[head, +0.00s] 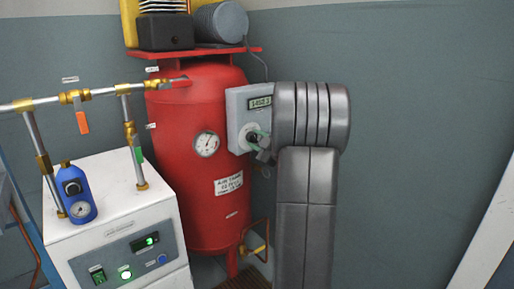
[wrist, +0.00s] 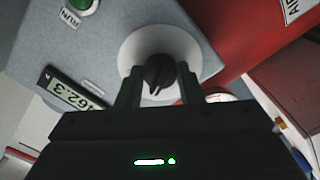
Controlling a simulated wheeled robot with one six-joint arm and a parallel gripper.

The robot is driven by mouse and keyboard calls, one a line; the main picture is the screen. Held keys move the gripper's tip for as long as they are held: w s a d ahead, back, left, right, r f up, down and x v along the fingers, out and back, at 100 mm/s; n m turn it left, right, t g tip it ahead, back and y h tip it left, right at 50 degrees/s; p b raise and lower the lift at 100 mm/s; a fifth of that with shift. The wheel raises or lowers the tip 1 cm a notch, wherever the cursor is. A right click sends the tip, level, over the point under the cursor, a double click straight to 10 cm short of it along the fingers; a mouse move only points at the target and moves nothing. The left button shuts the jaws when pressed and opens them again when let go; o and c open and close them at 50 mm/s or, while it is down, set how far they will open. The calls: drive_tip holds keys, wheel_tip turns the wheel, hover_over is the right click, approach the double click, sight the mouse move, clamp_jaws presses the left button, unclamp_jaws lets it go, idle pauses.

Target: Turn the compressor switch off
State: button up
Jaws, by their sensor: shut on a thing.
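The compressor switch is a dark rotary knob (wrist: 159,72) on a round pale plate (wrist: 135,48), on the grey control box (head: 237,104) at the red tank's right side. In the wrist view my gripper (wrist: 160,78) has one finger on each side of the knob and is shut on it. The switch's position labels cannot be read.
The red tank (head: 187,122) carries a pressure gauge (head: 207,144). A green lamp (wrist: 84,4) beside a RUN label and a digital display (wrist: 72,90) are on the box. A white cabinet (head: 108,222) with pipes stands left. Bare wall lies right.

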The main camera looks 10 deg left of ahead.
drive_tip(key=shift+n+b, duration=0.55)
drive_tip(key=shift+n, duration=0.25)
drive_tip(key=o, duration=1)
drive_tip(key=shift+c, duration=0.2)
drive_tip(key=p+v, duration=0.3)
drive_tip(key=v, duration=1)
drive_tip(key=shift+s+d, duration=0.25)
drive_tip(key=shift+d, duration=0.05)
